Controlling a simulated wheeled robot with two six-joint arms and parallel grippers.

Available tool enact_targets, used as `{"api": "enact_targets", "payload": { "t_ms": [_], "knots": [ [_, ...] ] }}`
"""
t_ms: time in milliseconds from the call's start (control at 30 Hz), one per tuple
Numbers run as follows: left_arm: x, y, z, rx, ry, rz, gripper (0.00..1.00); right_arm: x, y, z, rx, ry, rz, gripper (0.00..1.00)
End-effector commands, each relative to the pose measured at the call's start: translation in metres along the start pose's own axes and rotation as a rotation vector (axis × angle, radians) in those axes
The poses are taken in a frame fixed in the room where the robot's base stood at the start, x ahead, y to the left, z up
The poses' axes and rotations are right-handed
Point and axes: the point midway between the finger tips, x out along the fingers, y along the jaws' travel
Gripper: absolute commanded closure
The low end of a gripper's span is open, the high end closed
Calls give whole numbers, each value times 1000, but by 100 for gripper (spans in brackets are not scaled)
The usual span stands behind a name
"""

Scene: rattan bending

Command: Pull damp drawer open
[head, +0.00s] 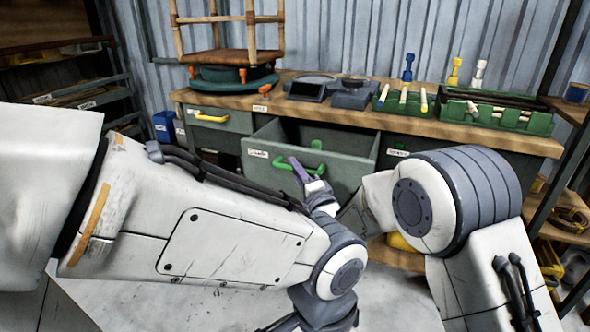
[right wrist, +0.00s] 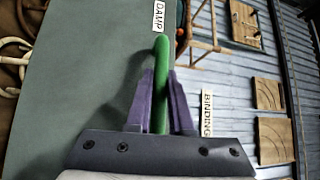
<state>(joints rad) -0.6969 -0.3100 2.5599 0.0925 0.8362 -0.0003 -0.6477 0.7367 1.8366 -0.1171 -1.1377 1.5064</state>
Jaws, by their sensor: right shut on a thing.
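The damp drawer (head: 345,168) is a grey-green drawer in the workbench, standing partly open with its inside showing. Its white label reads DAMP in the right wrist view (right wrist: 158,17). Its green handle (head: 315,172) is on the front face and also shows in the right wrist view (right wrist: 161,85). My right gripper (head: 299,170) has purple fingers, which also show in the right wrist view (right wrist: 160,100). They are shut on the handle, one on each side. My left arm crosses the front of the head view; its fingers do not show.
The wooden workbench top (head: 230,101) carries a rattan chair frame (head: 232,57), a green tray (head: 495,112) and several tools. A closed drawer with a yellow handle (head: 212,117) is to the left. A shelf rack (head: 570,215) stands at the right. The floor in front is partly clear.

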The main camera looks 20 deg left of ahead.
Motion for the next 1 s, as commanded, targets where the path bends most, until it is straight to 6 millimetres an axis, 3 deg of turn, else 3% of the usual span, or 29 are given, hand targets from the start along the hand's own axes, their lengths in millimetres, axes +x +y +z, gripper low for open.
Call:
{"api": "enact_targets", "payload": {
  "t_ms": [67, 100, 133, 167, 567, 1000],
  "knots": [
    [0, 0, 0, 0, 0, 0, 43, 0, 0, 6, -3, -16, -1, 100],
    [0, 0, 0, 0, 0, 0, 43, 0, 0, 6, -3, -15, -1, 65],
    [0, 0, 0, 0, 0, 0, 43, 0, 0, 6, -3, -14, -1, 53],
    [0, 0, 0, 0, 0, 0, 43, 0, 0, 5, -3, -13, -1, 50],
    [-2, 0, 0, 0, 0, 0, 43, -6, 0, 1, -2, -6, 1, 50],
    [-15, 1, -1, 0, 0, 0, 43, -81, -1, 2, -1, -7, 2, 50]
  ]
}}
